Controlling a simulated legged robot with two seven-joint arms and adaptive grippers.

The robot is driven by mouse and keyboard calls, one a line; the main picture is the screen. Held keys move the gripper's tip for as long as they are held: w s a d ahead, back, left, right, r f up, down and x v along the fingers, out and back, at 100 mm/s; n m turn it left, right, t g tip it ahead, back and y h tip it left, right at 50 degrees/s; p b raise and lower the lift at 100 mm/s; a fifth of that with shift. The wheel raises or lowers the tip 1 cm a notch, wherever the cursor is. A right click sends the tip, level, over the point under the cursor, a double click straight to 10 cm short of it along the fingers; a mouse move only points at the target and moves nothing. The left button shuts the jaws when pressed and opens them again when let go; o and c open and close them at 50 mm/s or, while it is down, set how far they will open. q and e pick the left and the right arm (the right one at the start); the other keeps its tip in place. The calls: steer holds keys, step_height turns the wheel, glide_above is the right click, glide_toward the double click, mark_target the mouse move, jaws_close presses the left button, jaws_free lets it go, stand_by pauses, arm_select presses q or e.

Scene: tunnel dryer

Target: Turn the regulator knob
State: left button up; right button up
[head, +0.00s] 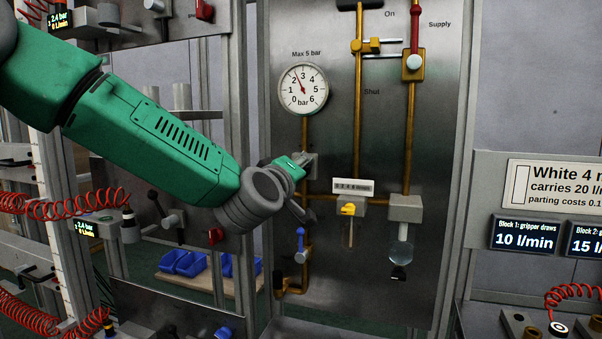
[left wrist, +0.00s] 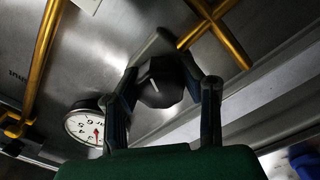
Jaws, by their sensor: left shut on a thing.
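The regulator knob (left wrist: 163,84) is a dark, faceted knob with a pale line on its face, seen in the left wrist view. My left gripper (left wrist: 171,82) has its two fingers on either side of the knob and is shut on it. In the head view my left gripper (head: 308,184) is at the panel below the gauge and largely hides the knob. The round pressure gauge (head: 303,90) is marked in bar; its red needle points up and left, between 2 and 3. The gauge also shows in the left wrist view (left wrist: 84,124). My right gripper is not in view.
The steel panel (head: 433,150) carries brass pipes (head: 357,130), a red-handled supply valve (head: 414,62), a counter (head: 353,186), a yellow knob (head: 348,208) and a blue-handled valve (head: 300,243) close below my gripper. Blue bins (head: 183,263) and coiled red hoses (head: 65,207) are at left.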

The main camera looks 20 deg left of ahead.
arm_select(q)
steer(key=shift+d+f, duration=0.1)
steer(key=shift+f, duration=0.3)
steer(key=o, duration=1.2)
steer(key=shift+s, duration=0.1)
steer(key=shift+c, duration=0.2)
steer(key=shift+r, duration=0.2)
steer(key=s, duration=1.2)
steer(key=shift+a+f, duration=0.15)
steer(key=shift+a, duration=0.3)
